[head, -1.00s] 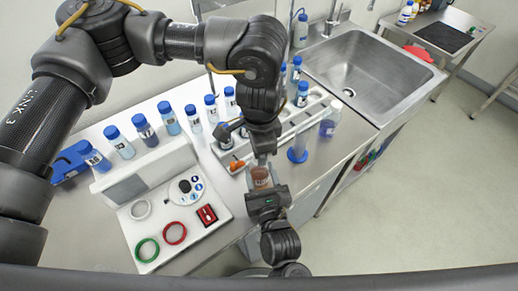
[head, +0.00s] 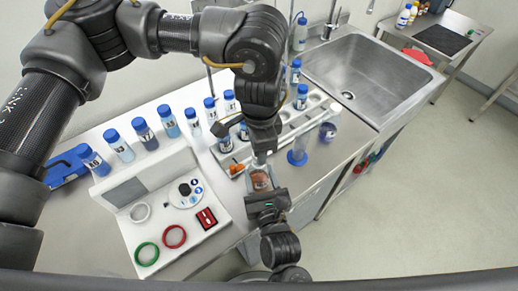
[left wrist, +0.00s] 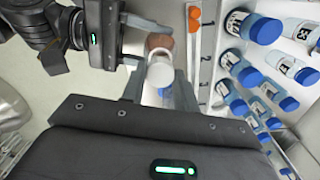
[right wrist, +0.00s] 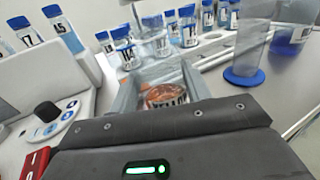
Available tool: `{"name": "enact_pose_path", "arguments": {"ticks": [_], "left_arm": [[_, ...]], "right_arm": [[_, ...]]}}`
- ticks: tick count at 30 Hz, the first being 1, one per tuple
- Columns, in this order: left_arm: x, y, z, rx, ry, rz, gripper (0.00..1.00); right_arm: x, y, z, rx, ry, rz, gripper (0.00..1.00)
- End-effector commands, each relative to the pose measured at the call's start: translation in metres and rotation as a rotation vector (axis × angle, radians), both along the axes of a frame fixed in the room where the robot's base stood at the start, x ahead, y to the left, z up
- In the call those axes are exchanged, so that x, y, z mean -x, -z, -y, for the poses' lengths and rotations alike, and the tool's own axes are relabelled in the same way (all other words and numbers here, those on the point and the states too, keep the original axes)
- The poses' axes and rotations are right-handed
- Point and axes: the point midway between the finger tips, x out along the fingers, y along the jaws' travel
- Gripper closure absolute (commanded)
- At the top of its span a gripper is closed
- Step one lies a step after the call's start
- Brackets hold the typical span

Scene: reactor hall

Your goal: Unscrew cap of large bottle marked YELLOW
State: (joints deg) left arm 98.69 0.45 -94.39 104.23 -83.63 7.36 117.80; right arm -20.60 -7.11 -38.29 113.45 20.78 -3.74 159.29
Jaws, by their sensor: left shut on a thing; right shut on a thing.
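The bottle marked YELLOW (right wrist: 168,97) has orange-brown contents and a pale label, and stands between the fingers of my right gripper (right wrist: 160,88), which is shut on it. In the head view the bottle (head: 260,181) is held over the bench's front edge, my right gripper (head: 266,199) below it. My left gripper (head: 262,156) points down from above. In the left wrist view its fingers (left wrist: 160,84) are shut on a whitish round cap (left wrist: 162,73), with the brown bottle (left wrist: 158,42) just beyond. I cannot tell whether cap and bottle still touch.
A white rack (head: 290,131) with blue-capped bottles and an orange item (head: 236,167) stand close behind. A blue-based cylinder (head: 298,157) is to the right. A white panel (head: 205,222) with coloured rings lies left. The sink (head: 350,75) is at back right.

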Motion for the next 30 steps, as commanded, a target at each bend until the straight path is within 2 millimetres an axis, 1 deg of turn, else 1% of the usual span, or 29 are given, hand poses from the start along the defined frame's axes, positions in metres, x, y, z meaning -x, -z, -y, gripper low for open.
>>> {"name": "enact_pose_path", "arguments": {"ticks": [11,14,18,21,28,29,30], "left_arm": [[0.0,-0.003,0.0,0.0,0.0,0.001,0.97],[-0.001,-0.011,0.0,0.0,0.0,0.002,0.97],[-0.001,-0.029,0.0,0.001,0.0,0.003,0.97],[-0.001,-0.039,0.0,0.0,0.0,0.002,0.97],[0.0,-0.04,0.0,-0.001,0.0,0.0,0.97],[0.0,-0.04,0.0,0.0,0.0,0.0,0.97],[0.0,-0.04,0.0,0.0,0.0,0.0,0.97]], "right_arm": [[0.0,0.0,0.0,0.0,0.0,0.001,1.0],[0.0,0.0,0.0,0.0,0.0,0.001,1.0],[0.0,0.0,0.0,0.0,0.0,0.001,1.0],[0.0,0.0,0.0,0.0,0.0,0.001,1.0],[0.0,0.0,0.0,0.0,0.0,0.001,1.0],[0.0,0.0,0.0,0.0,0.0,0.001,0.48],[0.0,0.0,0.0,0.0,0.0,0.001,0.43]]}}
